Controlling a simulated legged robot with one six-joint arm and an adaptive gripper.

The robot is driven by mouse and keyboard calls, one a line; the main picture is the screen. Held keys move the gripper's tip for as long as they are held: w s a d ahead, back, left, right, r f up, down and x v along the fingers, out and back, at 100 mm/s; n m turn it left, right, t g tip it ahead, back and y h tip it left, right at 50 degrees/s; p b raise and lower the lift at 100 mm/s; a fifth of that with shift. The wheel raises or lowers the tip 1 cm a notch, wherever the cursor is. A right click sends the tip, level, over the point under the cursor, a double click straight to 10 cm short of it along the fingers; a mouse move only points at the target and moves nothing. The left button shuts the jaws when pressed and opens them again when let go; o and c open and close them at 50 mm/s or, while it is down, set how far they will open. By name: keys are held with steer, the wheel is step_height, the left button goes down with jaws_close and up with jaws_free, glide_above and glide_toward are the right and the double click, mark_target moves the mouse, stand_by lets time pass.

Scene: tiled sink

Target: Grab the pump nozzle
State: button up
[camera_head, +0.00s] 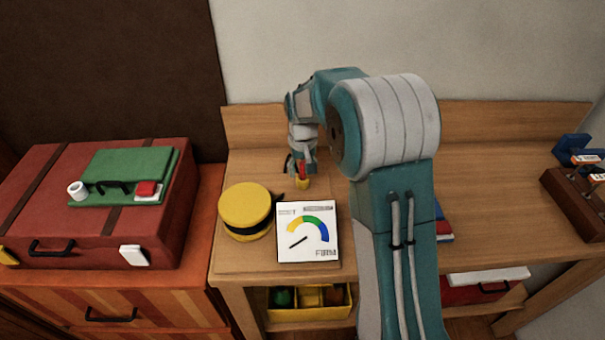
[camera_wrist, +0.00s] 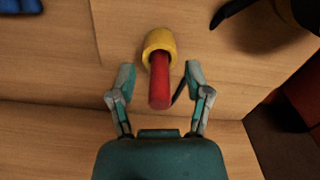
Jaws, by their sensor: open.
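The pump nozzle looks to be a red rod (camera_wrist: 160,82) with a yellow collar (camera_wrist: 158,42) at its far end. In the wrist view it lies between my gripper's two fingers (camera_wrist: 159,70), with a narrow gap on each side. A thin black piece runs by its right side near the right finger. In the head view the nozzle's yellow end (camera_head: 303,184) shows just below my gripper (camera_head: 302,167), over the wooden bench. My gripper is open and pointed down. A round yellow thing with a black band (camera_head: 245,208), perhaps the pump, sits at lower left of it.
A white gauge card (camera_head: 308,232) is at the bench's front edge. A red case (camera_head: 95,205) with a green panel stands left. A wooden rack (camera_head: 575,200) is at the far right. A low backboard (camera_head: 500,128) runs along the wall. My arm hides the bench middle.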

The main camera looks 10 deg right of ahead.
mark_target(303, 163)
jaws_close()
steer(key=shift+r, duration=0.55)
step_height(303, 163, up, 2)
steer(key=shift+s+r, duration=0.1)
steer(key=shift+r, duration=0.15)
steer(key=s+r, duration=0.9)
steer(key=s, duration=0.5)
steer(key=shift+a+r, duration=0.2)
steer(key=shift+a, duration=0.25)
